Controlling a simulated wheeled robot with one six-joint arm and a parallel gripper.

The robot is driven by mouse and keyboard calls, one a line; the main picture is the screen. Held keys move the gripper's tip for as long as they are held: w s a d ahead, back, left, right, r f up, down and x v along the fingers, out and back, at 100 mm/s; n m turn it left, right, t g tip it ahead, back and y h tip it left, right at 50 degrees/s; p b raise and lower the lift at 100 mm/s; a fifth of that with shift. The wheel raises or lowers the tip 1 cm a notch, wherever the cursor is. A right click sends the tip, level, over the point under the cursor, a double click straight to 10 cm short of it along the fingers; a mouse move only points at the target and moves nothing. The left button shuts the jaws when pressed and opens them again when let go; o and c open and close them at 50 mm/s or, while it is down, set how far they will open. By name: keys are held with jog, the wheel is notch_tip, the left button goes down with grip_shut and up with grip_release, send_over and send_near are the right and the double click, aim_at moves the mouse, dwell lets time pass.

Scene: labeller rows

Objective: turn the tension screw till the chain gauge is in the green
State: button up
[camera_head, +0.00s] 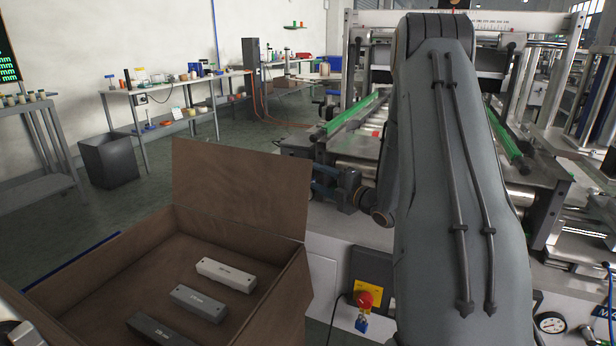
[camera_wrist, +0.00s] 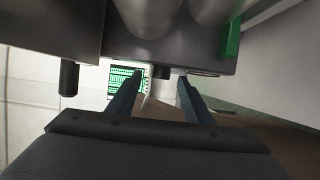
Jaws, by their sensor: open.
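A round white-faced gauge (camera_head: 549,322) sits low on the machine front, at the lower right of the head view. It is too small for me to read its needle or any green band. A small dark knob-like part (camera_head: 588,333) is just right of it; I cannot tell whether it is the tension screw. In the wrist view my gripper (camera_wrist: 159,77) is open, with nothing seen between its two fingers. They point toward the underside of a grey machine part (camera_wrist: 170,50).
An open brown box (camera_head: 240,190) holds three labelled bars at lower left. A red emergency stop (camera_head: 365,299) is on the machine front, beside my arm. A dark cylinder (camera_wrist: 69,78) hangs left of my fingers. Workbenches (camera_head: 180,90) and a dark bin (camera_head: 108,160) stand beyond open floor.

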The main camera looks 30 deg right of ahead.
jog(key=shift+x, duration=2.25)
jog(key=shift+s, duration=0.1)
jog(key=shift+c, duration=0.3)
jog(key=c, duration=1)
jog(key=shift+f+b, duration=0.1)
jog(key=shift+b, duration=0.2)
